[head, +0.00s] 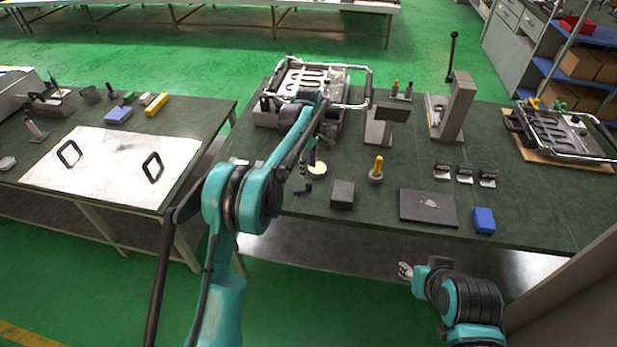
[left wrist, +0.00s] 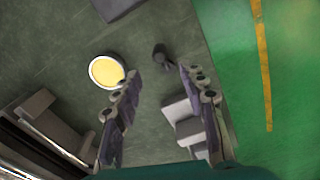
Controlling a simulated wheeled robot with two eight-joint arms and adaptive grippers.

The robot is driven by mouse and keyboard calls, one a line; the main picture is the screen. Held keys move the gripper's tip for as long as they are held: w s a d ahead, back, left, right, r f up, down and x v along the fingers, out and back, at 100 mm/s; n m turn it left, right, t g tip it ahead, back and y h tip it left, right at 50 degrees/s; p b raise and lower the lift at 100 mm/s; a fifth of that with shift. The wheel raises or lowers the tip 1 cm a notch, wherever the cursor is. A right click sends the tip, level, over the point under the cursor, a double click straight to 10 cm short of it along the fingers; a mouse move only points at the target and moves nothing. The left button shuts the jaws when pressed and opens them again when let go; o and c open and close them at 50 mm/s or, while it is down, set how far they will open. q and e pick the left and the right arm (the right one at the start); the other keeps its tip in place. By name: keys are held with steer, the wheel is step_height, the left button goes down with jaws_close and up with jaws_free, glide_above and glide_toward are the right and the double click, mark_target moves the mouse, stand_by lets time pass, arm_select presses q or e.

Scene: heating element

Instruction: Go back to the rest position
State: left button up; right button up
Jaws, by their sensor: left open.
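My left arm reaches over the middle table (head: 385,225) from the left. Its gripper (head: 307,178) hangs low over the near left part of this table. In the left wrist view the two fingers (left wrist: 162,76) are spread apart with nothing held between them. A round white-rimmed dish with a yellow inside (left wrist: 107,72) lies just beside the left finger; it also shows in the head view (head: 317,169). A small dark piece (left wrist: 163,58) lies beyond the fingertips. My right arm is folded at the lower right, its end (head: 405,271) in front of the table; its fingers are too small to read.
A metal fixture with a handle frame (head: 350,104) stands behind my left gripper. A dark block (head: 343,194), a yellow-handled tool (head: 376,170), a dark plate (head: 428,207) and a blue box (head: 484,220) lie along the near side. A side table (head: 205,112) stands left.

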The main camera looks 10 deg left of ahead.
arm_select(q)
steer(key=shift+r, duration=1.2)
steer(key=shift+r, duration=0.1)
steer(key=s+a+r+m+t, duration=0.2)
steer(key=s+r+m, duration=0.3)
steer(key=s, duration=0.4)
steer(key=s+a+r+m+t, duration=0.2)
steer(key=s+r, duration=0.6)
steer(key=s+a+f+m+t, duration=0.1)
steer(key=s+f+m, duration=0.2)
steer(key=s, duration=0.7)
steer(key=s+f+m+t, duration=0.2)
steer(key=s+f+m, duration=0.2)
steer(key=s, duration=0.5)
steer(key=shift+s+a, duration=0.35)
steer(key=shift+a, duration=0.05)
